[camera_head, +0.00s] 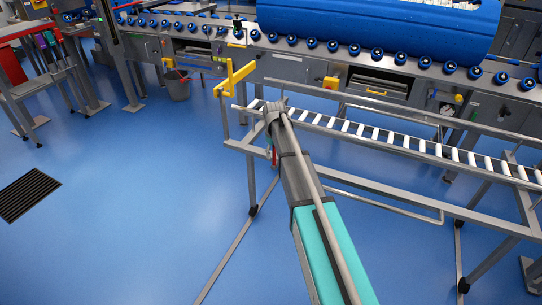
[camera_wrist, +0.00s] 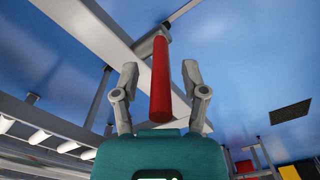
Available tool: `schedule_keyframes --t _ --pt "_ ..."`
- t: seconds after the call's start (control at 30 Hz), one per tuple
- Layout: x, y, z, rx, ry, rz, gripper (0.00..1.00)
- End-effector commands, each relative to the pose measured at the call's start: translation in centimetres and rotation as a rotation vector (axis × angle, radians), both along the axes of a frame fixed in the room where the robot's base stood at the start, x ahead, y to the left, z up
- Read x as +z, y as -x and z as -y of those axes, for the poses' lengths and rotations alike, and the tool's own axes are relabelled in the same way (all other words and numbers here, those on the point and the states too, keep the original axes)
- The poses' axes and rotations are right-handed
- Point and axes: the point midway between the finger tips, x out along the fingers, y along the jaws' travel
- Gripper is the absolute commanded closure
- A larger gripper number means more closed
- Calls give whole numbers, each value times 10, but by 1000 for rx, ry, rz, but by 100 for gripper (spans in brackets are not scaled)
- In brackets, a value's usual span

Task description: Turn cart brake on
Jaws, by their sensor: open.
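The cart is a grey metal frame (camera_head: 375,198) topped with a row of white rollers, standing along the conveyor in the head view. A red lever (camera_wrist: 160,85) hangs from a grey beam of the frame (camera_wrist: 100,35) in the wrist view. A small bit of red (camera_head: 274,157) shows beside my arm's end in the head view. My gripper (camera_wrist: 160,74) is open, with one finger on each side of the red lever. Gaps show between the lever and both fingers. In the head view my arm hides most of the gripper.
A blue tub (camera_head: 375,28) lies on the conveyor behind the cart. A grey bucket (camera_head: 177,85) stands on the floor farther back. The blue floor (camera_head: 130,200) to the left is clear, with a dark floor grate (camera_head: 27,193).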

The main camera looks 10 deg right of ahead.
Motion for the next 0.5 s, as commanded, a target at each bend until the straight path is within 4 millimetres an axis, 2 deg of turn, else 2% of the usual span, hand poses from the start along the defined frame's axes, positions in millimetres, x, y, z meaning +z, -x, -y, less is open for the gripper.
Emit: schedule_keyframes --t 0.27,0.37,0.5 --pt "0 0 0 0 0 0 43" --pt "0 0 0 0 0 0 58" --pt "0 0 0 0 0 0 84"
